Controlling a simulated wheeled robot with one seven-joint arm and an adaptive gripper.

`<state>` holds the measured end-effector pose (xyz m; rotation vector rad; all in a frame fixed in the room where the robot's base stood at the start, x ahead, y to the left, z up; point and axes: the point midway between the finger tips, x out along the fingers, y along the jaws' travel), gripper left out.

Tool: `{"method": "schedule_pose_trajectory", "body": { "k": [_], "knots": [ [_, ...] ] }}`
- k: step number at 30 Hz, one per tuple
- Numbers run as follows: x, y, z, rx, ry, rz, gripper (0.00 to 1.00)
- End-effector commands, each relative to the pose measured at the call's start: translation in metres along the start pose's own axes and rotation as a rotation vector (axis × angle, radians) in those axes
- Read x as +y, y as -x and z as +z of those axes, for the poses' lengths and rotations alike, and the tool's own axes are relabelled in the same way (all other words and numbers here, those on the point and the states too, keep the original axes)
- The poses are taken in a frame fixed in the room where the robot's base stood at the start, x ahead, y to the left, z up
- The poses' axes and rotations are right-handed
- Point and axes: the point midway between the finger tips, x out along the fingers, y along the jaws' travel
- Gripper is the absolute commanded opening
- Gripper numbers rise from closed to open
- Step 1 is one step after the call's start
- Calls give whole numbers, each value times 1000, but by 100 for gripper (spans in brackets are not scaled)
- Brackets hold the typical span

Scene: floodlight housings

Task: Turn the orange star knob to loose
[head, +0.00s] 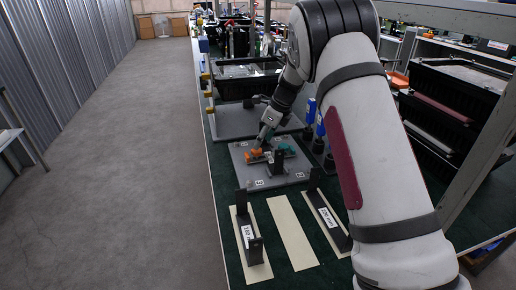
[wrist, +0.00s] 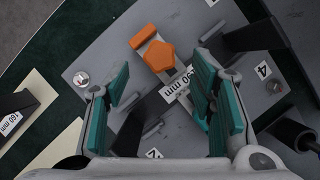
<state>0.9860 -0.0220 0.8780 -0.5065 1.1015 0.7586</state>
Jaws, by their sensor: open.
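The orange star knob (wrist: 159,57) sits on a light block on the grey plate (wrist: 100,58), beside a second orange piece (wrist: 143,36). In the head view, orange parts (head: 255,155) show small on the grey plate (head: 285,178), just below my gripper (head: 267,138). In the wrist view, my gripper (wrist: 163,112) is open, with its teal finger pads wide apart. The knob lies beyond the fingertips toward the top of the picture, apart from both pads. Nothing is held between the fingers.
A "90 mm" label (wrist: 178,86) lies near the knob. Dark brackets stand on the plate and on pale strips (head: 292,233) in front. Blue bottles (head: 320,122) stand right of the plate. A black bin (head: 247,80) is behind. Open floor (head: 120,150) lies left.

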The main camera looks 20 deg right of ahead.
Motion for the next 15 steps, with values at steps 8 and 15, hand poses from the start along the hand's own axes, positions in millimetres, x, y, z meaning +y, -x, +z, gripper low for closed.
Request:
{"method": "schedule_pose_trajectory", "body": {
  "k": [8, 15],
  "knots": [
    [0, -38, 0, 0, 1, 1, 50],
    [0, -45, 1, -1, 1, -1, 50]
  ]
}}
